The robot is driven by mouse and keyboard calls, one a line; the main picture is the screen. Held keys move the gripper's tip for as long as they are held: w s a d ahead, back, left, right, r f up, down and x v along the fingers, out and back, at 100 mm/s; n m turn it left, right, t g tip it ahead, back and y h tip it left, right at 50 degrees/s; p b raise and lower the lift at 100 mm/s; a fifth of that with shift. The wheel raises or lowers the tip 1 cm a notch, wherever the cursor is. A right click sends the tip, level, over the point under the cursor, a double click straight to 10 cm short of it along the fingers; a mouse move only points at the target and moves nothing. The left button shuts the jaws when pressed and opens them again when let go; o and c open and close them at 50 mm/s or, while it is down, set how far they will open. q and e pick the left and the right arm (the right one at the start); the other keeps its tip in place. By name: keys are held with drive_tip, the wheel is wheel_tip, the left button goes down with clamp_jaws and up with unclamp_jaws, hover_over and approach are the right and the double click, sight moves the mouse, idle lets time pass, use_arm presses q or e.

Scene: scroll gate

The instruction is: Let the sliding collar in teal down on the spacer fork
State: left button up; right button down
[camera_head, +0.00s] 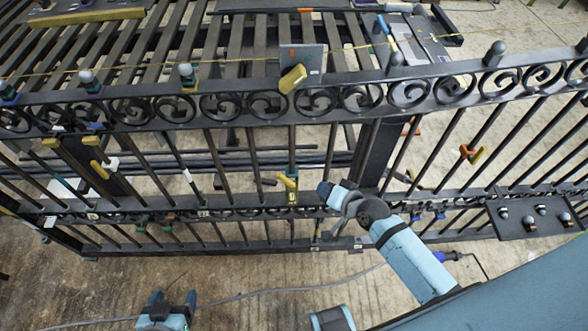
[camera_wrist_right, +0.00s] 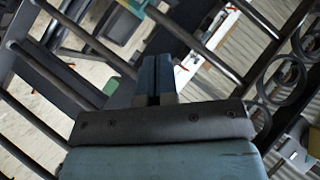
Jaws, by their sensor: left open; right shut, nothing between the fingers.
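On the lower part of the gate in the head view, a small teal piece (camera_head: 292,171) sits on an upright bar, just above a yellow piece (camera_head: 291,190). They may be the sliding collar and the spacer fork; they are too small to tell, and so is whether they touch. My right gripper (camera_head: 323,189) is just right of them, shut and empty. My left gripper (camera_head: 170,308) is open and empty, low in front of the gate.
The black gate's scrolled top rail (camera_head: 430,75) crosses the view. A grey plate (camera_head: 311,62) with a yellow handle (camera_head: 292,78) is on it. A dark panel with knobs (camera_head: 535,215) is at right. The floor before the gate is mostly clear, with a cable (camera_head: 270,291).

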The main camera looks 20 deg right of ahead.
drive_tip(key=r+m, duration=0.1)
drive_tip(key=m, duration=0.1)
hover_over(292, 180)
drive_tip(key=s+d, duration=0.3)
drive_tip(key=s, duration=0.1)
wheel_tip(292, 180, down, 4)
use_arm(q)
drive_tip(key=shift+w, duration=0.15)
use_arm(e)
drive_tip(key=shift+w+a+f, duration=0.25)
drive_tip(key=shift+a+f, duration=0.15)
drive_tip(key=shift+a, duration=0.2)
drive_tip(key=shift+w+a+f, duration=0.3)
drive_tip(key=shift+a+f, duration=0.1)
drive_tip(key=shift+a, duration=0.25)
drive_tip(key=shift+w+a+f, duration=0.25)
drive_tip(key=shift+a+f, duration=0.15)
drive_tip(key=shift+a, duration=0.2)
use_arm(q)
drive_tip(key=shift+r, duration=0.15)
use_arm(e)
drive_tip(key=shift+d, duration=0.1)
